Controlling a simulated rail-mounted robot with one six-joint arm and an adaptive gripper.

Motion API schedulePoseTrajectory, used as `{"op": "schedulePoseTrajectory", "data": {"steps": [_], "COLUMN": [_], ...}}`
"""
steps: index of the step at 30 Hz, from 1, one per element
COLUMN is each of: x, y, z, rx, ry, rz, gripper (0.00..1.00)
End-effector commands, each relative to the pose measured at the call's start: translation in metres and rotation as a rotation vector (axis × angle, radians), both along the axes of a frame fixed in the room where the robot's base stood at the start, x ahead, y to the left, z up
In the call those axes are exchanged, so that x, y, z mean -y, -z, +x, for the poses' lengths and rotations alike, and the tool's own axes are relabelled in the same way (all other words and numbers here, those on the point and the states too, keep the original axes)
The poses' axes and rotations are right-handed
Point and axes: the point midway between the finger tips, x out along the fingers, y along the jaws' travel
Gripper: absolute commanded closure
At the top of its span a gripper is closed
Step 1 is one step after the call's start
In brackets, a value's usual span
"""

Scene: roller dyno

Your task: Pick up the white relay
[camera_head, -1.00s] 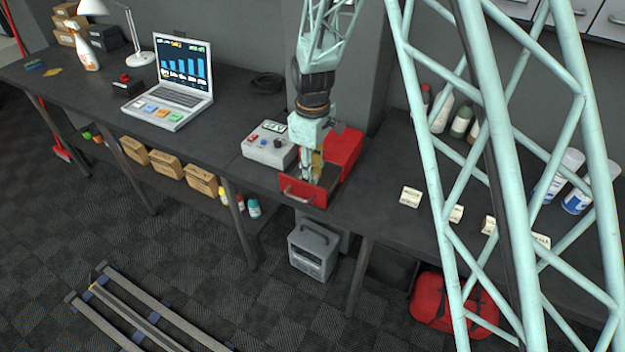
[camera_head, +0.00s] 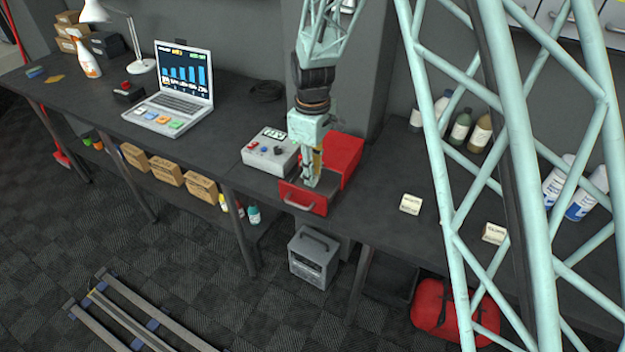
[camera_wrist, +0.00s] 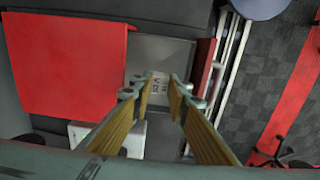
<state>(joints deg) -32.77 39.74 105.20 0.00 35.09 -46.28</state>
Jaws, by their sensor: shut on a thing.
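A red drawer unit (camera_head: 345,152) stands on the bench, with its drawer (camera_head: 303,196) pulled open. My gripper (camera_head: 311,180) points down into the open drawer. In the wrist view, my gripper (camera_wrist: 162,80) has its two wooden-faced fingers close together over the grey drawer floor (camera_wrist: 158,52). A small white piece with dark lettering, seemingly the white relay (camera_wrist: 157,84), shows between the fingertips, and the fingers are shut on it. The fingers hide part of it. In the head view the relay is hidden by my gripper and the drawer.
A grey control box (camera_head: 270,149) stands close left of the drawer. A laptop (camera_head: 176,95) is further left. White label cards (camera_head: 410,204) stand on the bench to the right, with bottles (camera_head: 460,127) behind. The drawer front (camera_wrist: 204,72) is close to the fingers.

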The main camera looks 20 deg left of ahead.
Motion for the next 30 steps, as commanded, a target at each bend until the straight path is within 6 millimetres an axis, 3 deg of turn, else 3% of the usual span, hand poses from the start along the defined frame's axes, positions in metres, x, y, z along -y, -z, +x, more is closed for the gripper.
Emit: {"op": "schedulePoseTrajectory", "data": {"steps": [9, 15, 30], "x": [0.0, 0.0, 0.0], "y": [-0.044, -0.062, -0.068], "z": [0.0, 0.0, 0.0], "rx": [0.002, 0.0, 0.0], "ry": [0.0, 0.0, 0.0], "rz": [0.002, 0.0, 0.0], "gripper": [0.93, 0.93, 0.93]}}
